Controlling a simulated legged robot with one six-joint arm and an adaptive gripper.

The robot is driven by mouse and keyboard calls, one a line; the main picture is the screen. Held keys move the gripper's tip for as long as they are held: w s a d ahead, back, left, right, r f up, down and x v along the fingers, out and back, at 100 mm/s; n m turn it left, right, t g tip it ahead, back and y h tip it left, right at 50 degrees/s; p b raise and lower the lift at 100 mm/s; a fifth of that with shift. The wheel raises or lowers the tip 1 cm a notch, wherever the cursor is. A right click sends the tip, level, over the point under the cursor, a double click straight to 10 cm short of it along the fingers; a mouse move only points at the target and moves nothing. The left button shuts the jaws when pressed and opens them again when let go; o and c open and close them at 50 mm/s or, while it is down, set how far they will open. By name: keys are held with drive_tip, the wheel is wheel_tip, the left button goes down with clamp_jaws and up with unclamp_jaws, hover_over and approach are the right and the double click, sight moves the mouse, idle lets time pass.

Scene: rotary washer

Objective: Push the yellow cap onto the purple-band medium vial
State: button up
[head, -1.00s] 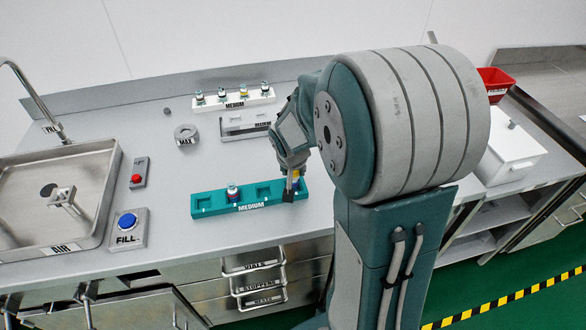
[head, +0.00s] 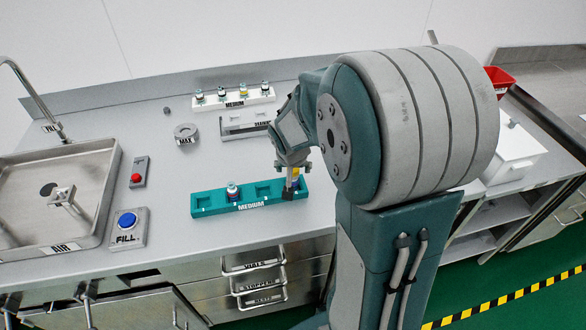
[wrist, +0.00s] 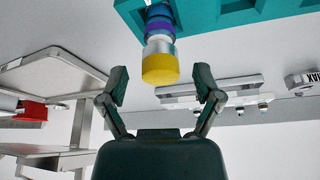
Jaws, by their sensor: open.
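The purple-band medium vial (wrist: 159,28) stands in the teal rack and shows a silver collar with the yellow cap (wrist: 160,67) over it. The cap looks in line with the vial; whether it is fully seated I cannot tell. My gripper (wrist: 161,86) is open, its two fingers apart on either side of the cap's line, with a gap to each side. In the head view my gripper (head: 290,187) is at the right end of the teal rack (head: 215,203) and hides most of the vial there.
A second vial (head: 232,190) stands in the same rack, left of my gripper. A white rack (head: 262,100) with several vials is behind, near a grey holder (head: 240,125) and the MAX dial (head: 186,136). The sink and FILL button (head: 127,220) are left.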

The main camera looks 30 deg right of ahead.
drive_tip(key=v, duration=1.1)
drive_tip(key=shift+s+a+r, duration=0.1)
drive_tip(key=shift+a, duration=0.05)
drive_tip(key=s+a+r+n+t+y, duration=0.1)
drive_tip(key=s+a+r+n, duration=0.1)
drive_tip(key=s+a, duration=0.3)
drive_tip(key=s+a+r+n+t+y, duration=0.1)
drive_tip(key=s+a+n, duration=0.3)
drive_tip(key=s, duration=0.6)
drive_tip(key=shift+a+r, duration=0.55)
drive_tip(key=shift+r, duration=0.35)
